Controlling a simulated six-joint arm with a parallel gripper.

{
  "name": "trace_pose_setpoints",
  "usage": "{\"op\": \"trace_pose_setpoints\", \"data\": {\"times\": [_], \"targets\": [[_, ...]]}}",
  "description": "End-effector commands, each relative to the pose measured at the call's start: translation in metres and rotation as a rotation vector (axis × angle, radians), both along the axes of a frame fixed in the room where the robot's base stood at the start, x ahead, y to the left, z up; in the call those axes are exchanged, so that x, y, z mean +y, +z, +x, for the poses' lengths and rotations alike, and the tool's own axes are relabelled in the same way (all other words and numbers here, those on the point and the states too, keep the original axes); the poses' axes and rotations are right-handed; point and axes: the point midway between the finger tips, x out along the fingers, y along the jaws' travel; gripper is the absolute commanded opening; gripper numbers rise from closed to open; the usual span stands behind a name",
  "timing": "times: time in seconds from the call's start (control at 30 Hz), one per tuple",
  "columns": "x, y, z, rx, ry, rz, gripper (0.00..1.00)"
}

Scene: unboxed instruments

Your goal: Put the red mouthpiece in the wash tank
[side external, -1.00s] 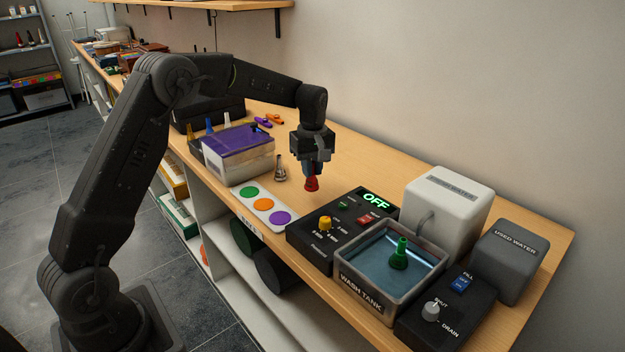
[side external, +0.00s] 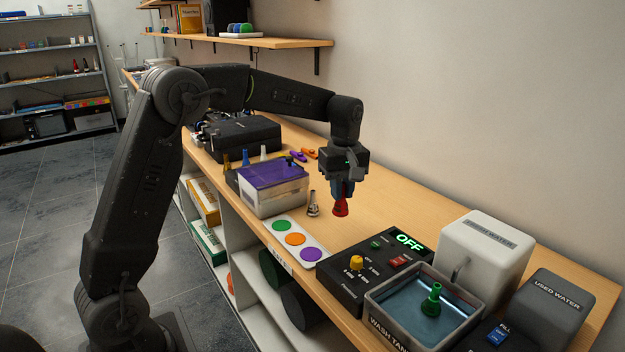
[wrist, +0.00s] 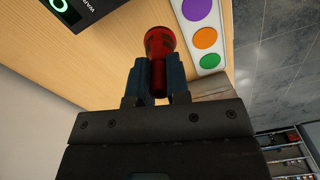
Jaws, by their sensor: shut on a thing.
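My gripper (side external: 342,192) is shut on the red mouthpiece (side external: 341,208), which hangs cup end down above the bench, left of the control box. The wrist view shows the red mouthpiece (wrist: 158,46) between the two fingers of my gripper (wrist: 158,80). The wash tank (side external: 382,311) is an open grey basin with blue-tinted water at the front right in the side view. A green mouthpiece (side external: 431,302) stands upright in it. The tank is not in the wrist view.
The control box (side external: 345,285) with a yellow knob and a lit "OFF" stands between my gripper and the tank. A silver mouthpiece (side external: 313,207), a colour-dot card (side external: 276,226) and a purple-lidded box (side external: 273,203) stand left. Fresh water (side external: 486,262) and used water (side external: 545,301) containers stand right.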

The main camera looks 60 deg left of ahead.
Motion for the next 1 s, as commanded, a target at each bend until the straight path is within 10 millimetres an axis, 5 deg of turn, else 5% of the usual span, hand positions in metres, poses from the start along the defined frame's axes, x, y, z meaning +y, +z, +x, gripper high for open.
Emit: {"op": "trace_pose_setpoints", "data": {"times": [0.03, 0.3, 0.5, 0.7, 1.0], "targets": [[-0.028, 0.002, 0.002, -0.002, -0.011, 0.0, 0.0], [-0.155, 0.01, -0.011, -0.009, -0.012, -0.002, 0.0], [-0.223, 0.015, -0.033, -0.01, -0.007, -0.005, 0.0], [-0.254, 0.017, -0.047, -0.011, -0.001, -0.006, 0.0], [-0.258, -0.002, -0.049, -0.008, 0.002, -0.005, 0.0]]}}
